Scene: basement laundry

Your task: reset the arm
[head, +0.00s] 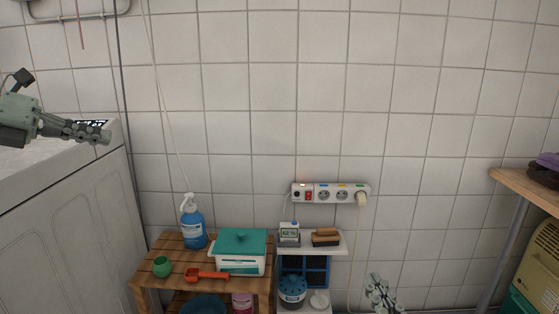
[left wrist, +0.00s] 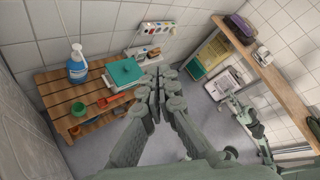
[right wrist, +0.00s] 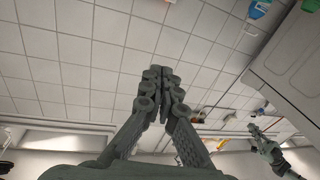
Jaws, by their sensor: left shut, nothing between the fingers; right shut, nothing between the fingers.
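My left gripper (head: 104,136) reaches in from the left in the head view, in the air beside the white machine. It is shut and empty; its closed fingers also fill the middle of the left wrist view (left wrist: 155,85). My right gripper (head: 376,285) shows at the bottom edge of the head view, right of the small white shelf, its arm out of frame. In the right wrist view its fingers (right wrist: 160,85) are shut with nothing between them, against the tiled wall.
A wooden slatted bench (head: 170,255) holds a blue spray bottle (head: 193,228), a teal-lidded box (head: 240,262), a green cup (head: 161,267) and a red scoop (head: 206,275). A power strip (head: 331,194) is on the wall. A wooden counter (head: 530,190) stands at right.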

